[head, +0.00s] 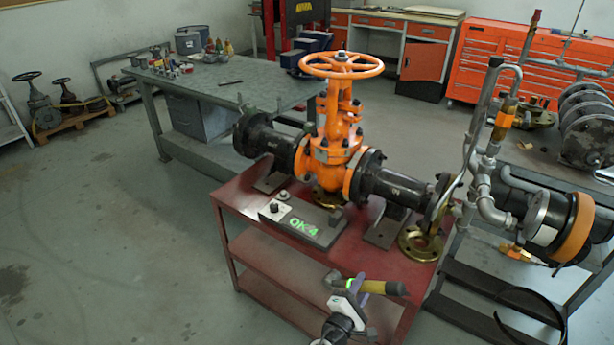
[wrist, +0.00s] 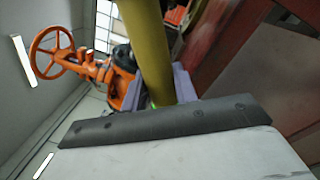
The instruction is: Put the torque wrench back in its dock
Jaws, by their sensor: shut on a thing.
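My gripper (head: 356,285) is low in the head view, at the front edge of the red table. It is shut on the torque wrench (head: 384,287), whose yellow body with a brownish end sticks out to the right. In the wrist view the wrench (wrist: 148,45) is a thick yellow bar between the pale purple fingers. The rest of the wrench is hidden. A dark grey block (head: 325,237) with green "OK 4" lettering lies on the red table, apart from the wrench; I cannot tell for sure that it is the dock.
The orange gate valve (head: 332,155) with dark flanged pipes stands on the red table (head: 238,207). A brass flange (head: 420,243) lies at the table's right. A pipe rig (head: 490,190) stands right. Floor at left is clear.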

